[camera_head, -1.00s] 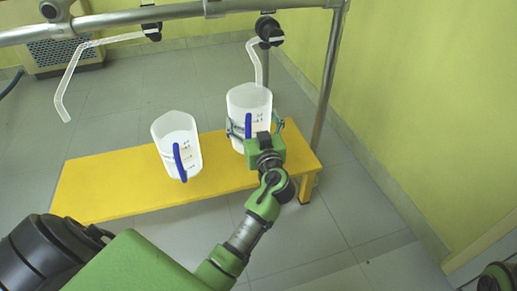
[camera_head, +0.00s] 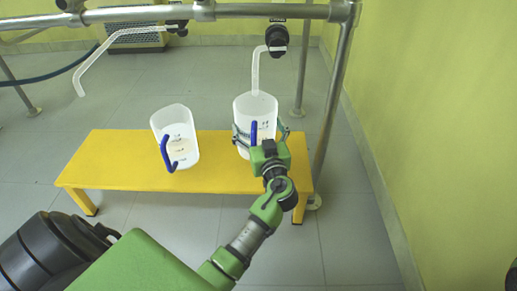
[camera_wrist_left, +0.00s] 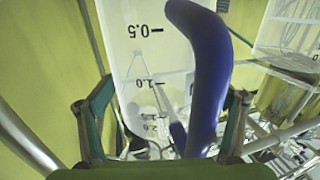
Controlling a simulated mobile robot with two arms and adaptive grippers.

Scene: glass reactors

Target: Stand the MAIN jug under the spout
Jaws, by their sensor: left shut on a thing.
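A white translucent jug (camera_head: 254,108) with a blue handle is at the right part of the yellow bench (camera_head: 105,170). My left gripper (camera_head: 262,138) is shut around this jug. In the left wrist view the jug (camera_wrist_left: 145,45) with its scale and blue handle (camera_wrist_left: 205,70) is between the fingers (camera_wrist_left: 165,120). The bent spout tube (camera_head: 256,72) comes down from a dark valve, its lower end at the jug's open top. I cannot tell whether the jug's base touches the bench. No MAIN label is readable. My right gripper is not in view.
A second jug (camera_head: 176,138) with a blue handle stands on the bench to the left. Another bent tube (camera_head: 95,65) hangs at the upper left. A metal post (camera_head: 328,110) rises by the bench's right end. The bench's left part is bare.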

